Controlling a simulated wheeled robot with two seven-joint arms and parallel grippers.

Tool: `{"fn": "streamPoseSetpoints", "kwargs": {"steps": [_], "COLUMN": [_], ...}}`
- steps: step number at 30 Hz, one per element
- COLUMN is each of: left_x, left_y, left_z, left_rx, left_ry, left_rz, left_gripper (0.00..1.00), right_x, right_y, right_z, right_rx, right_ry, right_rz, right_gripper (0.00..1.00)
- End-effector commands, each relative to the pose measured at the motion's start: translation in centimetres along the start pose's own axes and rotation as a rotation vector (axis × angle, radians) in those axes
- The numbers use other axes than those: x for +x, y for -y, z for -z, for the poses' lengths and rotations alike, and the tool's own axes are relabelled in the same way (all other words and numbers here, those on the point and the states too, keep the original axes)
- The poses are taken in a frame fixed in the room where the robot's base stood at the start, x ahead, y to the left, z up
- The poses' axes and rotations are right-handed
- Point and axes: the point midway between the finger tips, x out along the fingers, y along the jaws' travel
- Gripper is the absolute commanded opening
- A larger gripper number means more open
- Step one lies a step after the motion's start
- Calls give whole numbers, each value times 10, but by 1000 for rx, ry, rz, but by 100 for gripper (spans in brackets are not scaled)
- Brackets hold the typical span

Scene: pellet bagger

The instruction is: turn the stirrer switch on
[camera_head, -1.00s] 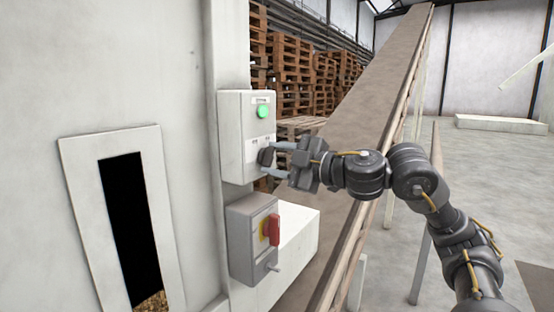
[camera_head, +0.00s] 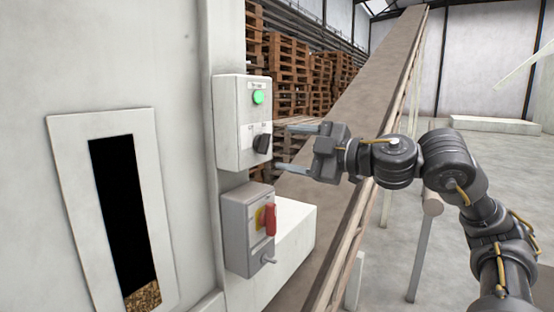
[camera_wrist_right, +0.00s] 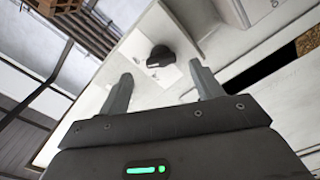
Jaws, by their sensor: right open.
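The stirrer switch looks to be the black rotary knob (camera_head: 262,143) on the upper white box (camera_head: 228,125), below a lit green lamp (camera_head: 258,97). In the right wrist view the knob (camera_wrist_right: 160,56) lies beyond and between the fingertips. My right gripper (camera_head: 283,147) is open and empty, just to the right of the knob and apart from it. It also shows in the right wrist view (camera_wrist_right: 162,78). The knob's label is too small to read. My left gripper is not in view.
A grey box (camera_head: 236,235) with a red and yellow switch (camera_head: 269,220) sits just below. A sloping conveyor (camera_head: 372,95) runs behind my right arm. A sight window (camera_head: 120,215) with pellets at its bottom is at left. Stacked pallets (camera_head: 290,80) stand behind.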

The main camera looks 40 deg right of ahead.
Motion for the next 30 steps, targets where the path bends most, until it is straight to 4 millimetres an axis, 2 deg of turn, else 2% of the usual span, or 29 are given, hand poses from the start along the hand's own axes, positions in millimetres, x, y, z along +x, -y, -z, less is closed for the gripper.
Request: {"fn": "streamPoseSetpoints", "kwargs": {"steps": [1, 9, 15, 30], "left_x": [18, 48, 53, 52], "left_y": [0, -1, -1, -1], "left_z": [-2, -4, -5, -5], "left_rx": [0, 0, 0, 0], "left_ry": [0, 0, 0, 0], "left_rz": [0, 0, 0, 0], "left_gripper": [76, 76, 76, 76], "right_x": [-10, -44, -54, -54], "right_y": [8, 4, 1, 0], "right_z": [-6, -3, -1, 0], "right_rx": [-4, -2, 1, 1], "right_ry": [3, 0, -1, -1], "right_rz": [-3, -2, 0, 0], "right_gripper": [65, 65, 65, 65]}}
